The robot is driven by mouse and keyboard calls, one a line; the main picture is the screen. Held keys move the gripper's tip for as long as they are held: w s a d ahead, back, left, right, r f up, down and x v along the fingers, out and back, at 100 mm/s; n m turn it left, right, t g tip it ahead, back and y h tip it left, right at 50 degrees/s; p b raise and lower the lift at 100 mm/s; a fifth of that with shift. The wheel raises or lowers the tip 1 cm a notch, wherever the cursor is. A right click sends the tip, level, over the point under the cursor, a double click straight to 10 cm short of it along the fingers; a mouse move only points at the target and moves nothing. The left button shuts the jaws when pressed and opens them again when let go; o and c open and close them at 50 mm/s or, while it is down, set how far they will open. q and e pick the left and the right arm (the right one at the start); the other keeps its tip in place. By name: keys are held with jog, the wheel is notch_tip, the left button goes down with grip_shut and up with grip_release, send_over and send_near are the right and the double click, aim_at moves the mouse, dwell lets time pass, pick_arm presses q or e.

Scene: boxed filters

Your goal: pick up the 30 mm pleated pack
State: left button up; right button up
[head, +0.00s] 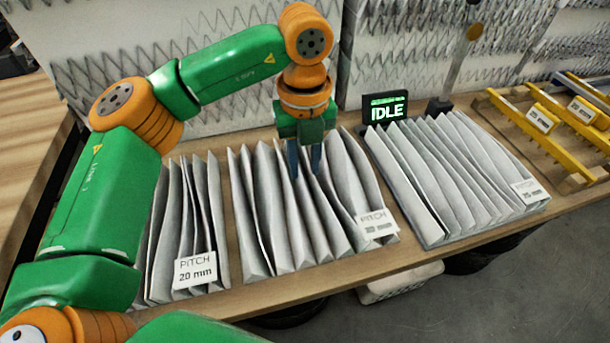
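Three grey pleated packs stand in a row on the wooden bench. The middle pack (280,215) has wide pleats and a PITCH tag (376,224) whose number is small and looks like 30 mm. The left pack (208,245) is tagged 20 mm (195,269). The right pack (440,185) has a tag (529,190) that is hard to read. My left gripper (305,172) points down over the back half of the middle pack. Its two dark fingers are apart, with tips at the pleat tops; whether they touch is unclear. My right gripper is not in view.
A small black display (386,109) reading IDLE stands behind the packs. Yellow bars (545,122) lie in a wooden rack at the right. Large framed zigzag panels (200,60) stand upright behind the bench. A pale bin (400,284) is below the bench's front edge.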

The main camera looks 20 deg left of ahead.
aim_at(305, 184)
pick_arm(q)
jog(key=f, duration=0.2)
jog(key=f+p, duration=0.1)
jog(key=f, duration=0.1)
jog(key=shift+s, duration=0.25)
jog(key=shift+w+f, duration=0.3)
jog(key=shift+s+r, duration=0.1)
jog(key=shift+s, duration=0.1)
grip_shut()
jog(key=shift+w, duration=0.1)
